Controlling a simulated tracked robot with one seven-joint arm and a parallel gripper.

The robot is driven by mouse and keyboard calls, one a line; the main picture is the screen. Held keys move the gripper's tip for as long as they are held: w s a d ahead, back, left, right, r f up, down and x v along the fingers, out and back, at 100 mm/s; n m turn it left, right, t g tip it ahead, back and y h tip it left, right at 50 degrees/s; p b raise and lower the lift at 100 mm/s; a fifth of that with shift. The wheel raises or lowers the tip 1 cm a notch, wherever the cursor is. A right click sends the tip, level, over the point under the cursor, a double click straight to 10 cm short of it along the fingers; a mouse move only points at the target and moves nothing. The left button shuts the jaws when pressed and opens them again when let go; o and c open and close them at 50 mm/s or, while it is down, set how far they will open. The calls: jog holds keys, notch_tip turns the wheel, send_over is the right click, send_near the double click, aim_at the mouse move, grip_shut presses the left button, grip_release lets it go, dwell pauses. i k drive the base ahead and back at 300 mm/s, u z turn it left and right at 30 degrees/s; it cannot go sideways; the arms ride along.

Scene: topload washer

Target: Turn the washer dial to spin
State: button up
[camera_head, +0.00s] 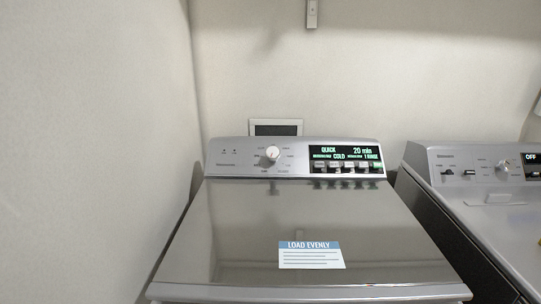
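The top-load washer (225,225) stands in the middle of the head view with its grey lid shut. Its dial (272,153) is a round, light knob on the left part of the rear control panel (225,170). Small labels ring the dial, too small to read, so I cannot tell which one it points to. The lit display (340,153) to its right reads QUICK, 20 min, COLD and 1 RINSE in green and white. Several small buttons line the display's lower edge. My gripper is not in view.
A second machine (490,205) stands close on the right, with its own knob (502,167) and a display (533,158) reading OFF. A wall (95,140) runs along the left. A LOAD EVENLY label (311,255) lies on the lid. The space above the lid is clear.

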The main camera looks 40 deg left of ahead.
aim_at(273, 153)
jog(key=z, duration=1.45)
jog(key=i, duration=0.1)
jog(key=u, duration=3.1)
jog(key=k, duration=0.85)
jog(key=u, duration=0.2)
jog(key=i, duration=0.85)
jog(key=z, duration=0.15)
